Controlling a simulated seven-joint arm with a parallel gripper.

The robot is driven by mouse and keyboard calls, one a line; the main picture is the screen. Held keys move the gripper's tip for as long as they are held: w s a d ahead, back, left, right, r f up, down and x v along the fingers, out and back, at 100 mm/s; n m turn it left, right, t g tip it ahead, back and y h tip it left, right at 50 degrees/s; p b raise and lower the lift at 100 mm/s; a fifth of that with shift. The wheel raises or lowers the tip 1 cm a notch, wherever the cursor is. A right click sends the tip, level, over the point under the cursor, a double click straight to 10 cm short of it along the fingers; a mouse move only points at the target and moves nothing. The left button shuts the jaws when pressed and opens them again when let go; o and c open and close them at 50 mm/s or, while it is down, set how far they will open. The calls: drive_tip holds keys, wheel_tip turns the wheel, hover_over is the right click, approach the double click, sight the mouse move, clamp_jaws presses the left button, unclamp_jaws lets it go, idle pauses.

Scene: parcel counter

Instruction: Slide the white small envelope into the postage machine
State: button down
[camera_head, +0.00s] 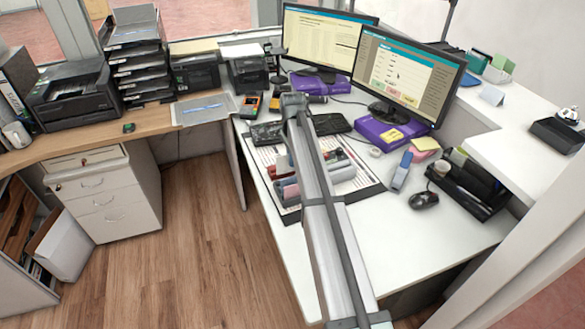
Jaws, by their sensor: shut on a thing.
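My arm (322,215) rises from the bottom of the head view across the white desk to a grey joint near the keyboard. My gripper cannot be made out; it is out of sight. I cannot pick out a white small envelope. No machine is clearly marked as the postage machine. A compact dark machine with a pale top (247,70) stands at the back of the desk, left of the monitors. Another dark machine (196,73) stands to its left. I cannot tell whether either is the postage machine.
Two monitors (326,42) (405,78) stand on purple boxes. A black-edged desk mat (368,187) holds small stationery beside my arm. A stapler-like blue-grey item (402,171), a mouse (424,200) and a black organiser (468,187) lie right. The desk's front right (420,240) is clear.

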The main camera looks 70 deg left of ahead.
wheel_tip(320, 180, up, 2)
drive_tip(key=shift+w+r, duration=0.1)
drive_tip(key=shift+w, duration=0.05)
drive_tip(key=w+d+r, duration=0.1)
drive_tip(key=w+d, duration=0.1)
drive_tip(key=w, duration=1.3)
drive_tip(key=shift+w+d, duration=0.15)
drive_tip(key=shift+f, duration=0.1)
drive_tip(key=shift+f, duration=1.75)
drive_tip(key=shift+f, duration=2.15)
drive_tip(key=c, duration=1.2)
unclamp_jaws()
